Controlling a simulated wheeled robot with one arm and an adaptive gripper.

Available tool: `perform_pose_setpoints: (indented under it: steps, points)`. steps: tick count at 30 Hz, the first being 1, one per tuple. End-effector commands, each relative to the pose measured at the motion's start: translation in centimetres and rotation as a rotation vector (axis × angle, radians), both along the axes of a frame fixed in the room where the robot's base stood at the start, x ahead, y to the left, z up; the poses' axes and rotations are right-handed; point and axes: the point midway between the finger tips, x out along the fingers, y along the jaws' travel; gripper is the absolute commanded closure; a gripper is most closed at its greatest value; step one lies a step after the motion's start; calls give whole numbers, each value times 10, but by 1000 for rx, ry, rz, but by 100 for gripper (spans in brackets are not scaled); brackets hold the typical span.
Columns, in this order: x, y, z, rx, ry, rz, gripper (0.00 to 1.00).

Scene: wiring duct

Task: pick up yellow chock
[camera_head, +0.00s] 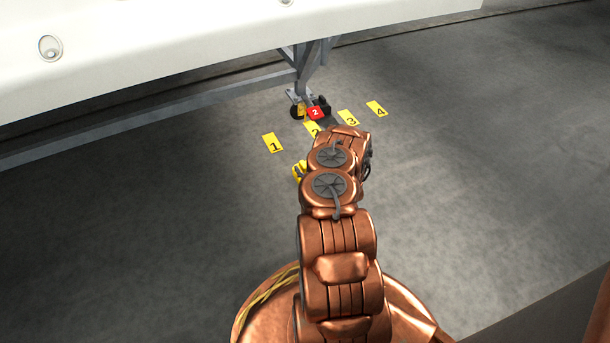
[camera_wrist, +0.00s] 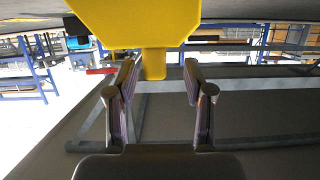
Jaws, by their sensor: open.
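A large yellow object, apparently the yellow chock (camera_wrist: 140,22), fills the top middle of the wrist view. A narrow yellow stub reaches down from it into the space between my fingertips. My gripper (camera_wrist: 160,70) is open, with one finger on each side of the stub and a visible gap to the right one. I cannot tell whether the left finger touches it. In the head view a small yellow piece (camera_head: 299,171) shows just left of my arm, partly hidden by it. My gripper is hidden behind the arm there.
Yellow floor cards numbered 1 (camera_head: 273,143), 3 (camera_head: 348,118) and 4 (camera_head: 377,109) lie ahead, with card 2 partly covered. A red marker (camera_head: 316,112) stands by a wheeled metal support leg (camera_head: 302,75) under a large white body (camera_head: 180,40). Grey floor is clear on both sides.

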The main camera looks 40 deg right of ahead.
Motion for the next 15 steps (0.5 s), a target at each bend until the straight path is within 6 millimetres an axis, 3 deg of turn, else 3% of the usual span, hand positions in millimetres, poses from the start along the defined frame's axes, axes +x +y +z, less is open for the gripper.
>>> perform_pose_setpoints:
  steps: [15]
  points:
    - [45, -16, -14, 2, 0, 5, 48]
